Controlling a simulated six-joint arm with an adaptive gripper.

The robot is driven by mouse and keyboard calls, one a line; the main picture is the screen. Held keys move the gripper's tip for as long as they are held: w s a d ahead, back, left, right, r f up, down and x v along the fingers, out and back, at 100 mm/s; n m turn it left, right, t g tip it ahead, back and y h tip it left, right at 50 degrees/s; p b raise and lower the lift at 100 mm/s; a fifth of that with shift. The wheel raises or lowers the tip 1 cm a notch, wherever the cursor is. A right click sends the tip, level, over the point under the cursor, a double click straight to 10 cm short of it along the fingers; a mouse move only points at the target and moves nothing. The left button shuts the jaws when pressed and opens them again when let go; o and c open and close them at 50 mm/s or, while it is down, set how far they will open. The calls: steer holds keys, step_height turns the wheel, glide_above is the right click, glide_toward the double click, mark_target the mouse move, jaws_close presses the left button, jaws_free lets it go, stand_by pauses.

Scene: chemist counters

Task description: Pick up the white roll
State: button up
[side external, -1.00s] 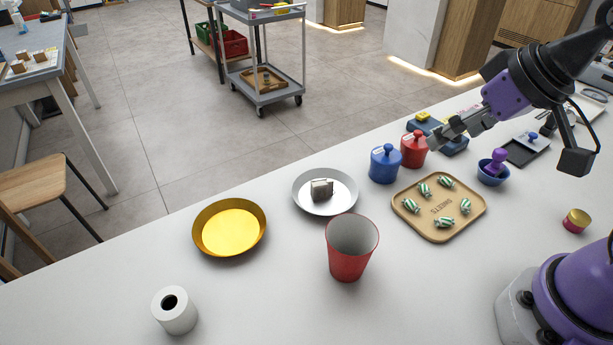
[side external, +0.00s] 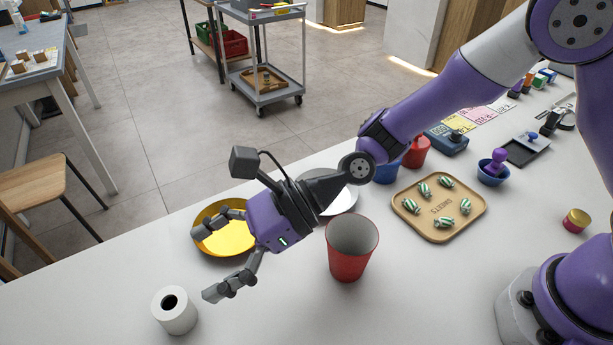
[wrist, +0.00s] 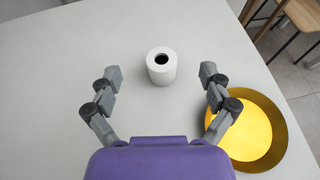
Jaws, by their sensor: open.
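The white roll (side external: 174,312) stands upright on the white counter, at the lower left of the side external view, its dark core hole facing up. In the wrist view the white roll (wrist: 161,68) is near the middle, ahead of my fingertips and between their lines. My gripper (side external: 208,262) is open and empty, above the counter to the upper right of the roll in the side external view. In the wrist view its two fingers (wrist: 160,82) are spread wide, apart from the roll.
A gold dish (side external: 213,247) lies partly behind my gripper, close to one finger. A red cup (side external: 348,258) stands right of my gripper. A wooden tray (side external: 413,226) of sweets is farther right. A white plate (side external: 345,203) is partly hidden by my arm. The counter around the roll is clear.

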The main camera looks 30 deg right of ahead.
mark_target(170, 302)
steer(key=f, duration=0.4)
steer(key=shift+a+f, duration=0.3)
steer(key=shift+f, duration=0.1)
steer(key=x, duration=0.6)
steer(key=shift+w+a+f, duration=0.1)
steer(key=shift+a+f, duration=0.05)
steer(key=shift+a, duration=0.15)
steer(key=c, duration=1.3)
